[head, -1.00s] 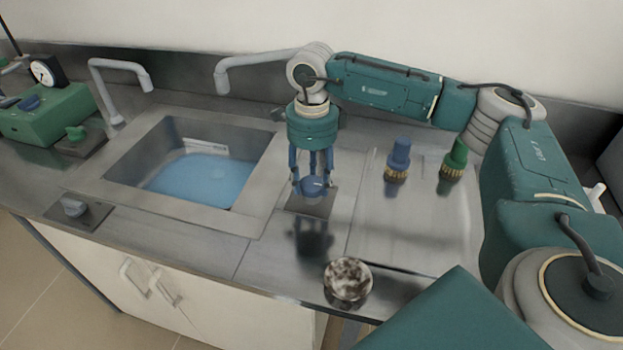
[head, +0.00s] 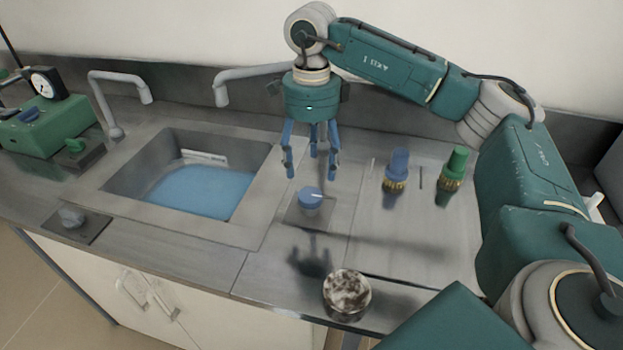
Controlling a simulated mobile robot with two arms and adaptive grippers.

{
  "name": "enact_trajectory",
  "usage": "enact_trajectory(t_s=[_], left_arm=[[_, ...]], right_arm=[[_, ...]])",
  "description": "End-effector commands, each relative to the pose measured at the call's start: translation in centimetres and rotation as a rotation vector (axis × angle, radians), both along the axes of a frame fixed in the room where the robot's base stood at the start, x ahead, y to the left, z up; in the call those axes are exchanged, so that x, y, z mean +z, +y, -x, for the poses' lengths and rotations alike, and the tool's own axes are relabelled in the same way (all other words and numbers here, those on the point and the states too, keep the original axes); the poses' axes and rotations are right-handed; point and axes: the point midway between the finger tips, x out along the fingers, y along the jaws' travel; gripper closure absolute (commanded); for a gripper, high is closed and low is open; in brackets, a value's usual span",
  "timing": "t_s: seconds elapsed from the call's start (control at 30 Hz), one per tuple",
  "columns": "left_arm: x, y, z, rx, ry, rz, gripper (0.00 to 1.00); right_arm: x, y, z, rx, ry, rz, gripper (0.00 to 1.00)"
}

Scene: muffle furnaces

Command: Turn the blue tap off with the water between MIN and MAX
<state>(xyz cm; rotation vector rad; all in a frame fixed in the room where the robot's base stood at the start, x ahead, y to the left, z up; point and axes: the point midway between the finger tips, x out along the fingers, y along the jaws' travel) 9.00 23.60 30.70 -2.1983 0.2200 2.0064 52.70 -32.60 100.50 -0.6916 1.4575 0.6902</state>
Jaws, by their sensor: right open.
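The blue tap (head: 310,198) is a round blue knob on a small square plate on the counter, right of the sink. A pale line on its top lies roughly left to right. My right gripper (head: 312,165) hangs just above the knob with its blue fingers spread, open and clear of it. Blue water (head: 203,190) lies in the sink basin (head: 140,165). A white strip (head: 205,157) shows on the back wall above the water; its MIN and MAX marks are too small to read. I see no stream from the grey spout (head: 222,92). My left gripper is out of view.
A grey knob (head: 72,216) sits left of the sink and a green one (head: 76,146) behind it. Blue (head: 398,165) and green (head: 455,165) fittings stand to the right. A speckled round pot (head: 347,293) stands at the counter's front edge.

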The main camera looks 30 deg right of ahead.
Motion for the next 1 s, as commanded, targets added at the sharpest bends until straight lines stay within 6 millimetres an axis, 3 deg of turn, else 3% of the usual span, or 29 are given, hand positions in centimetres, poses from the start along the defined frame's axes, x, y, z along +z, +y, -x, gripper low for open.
enact_trajectory(t_s=[0.1, 0.27, 0.83, 1.0], left_arm=[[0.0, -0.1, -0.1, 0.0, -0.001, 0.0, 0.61], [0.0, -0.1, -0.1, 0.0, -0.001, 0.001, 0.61], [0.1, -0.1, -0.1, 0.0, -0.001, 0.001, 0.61], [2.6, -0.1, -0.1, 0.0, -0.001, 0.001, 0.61]], right_arm=[[1.9, 0.0, 0.0, 0.0, -0.001, 0.0, 0.37], [3.2, 0.0, 0.0, -0.001, 0.0, 0.0, 0.37], [3.4, 0.0, 0.0, 0.0, 0.001, 0.0, 0.37], [6.0, 0.0, 0.0, 0.0, 0.0, 0.0, 0.37]])
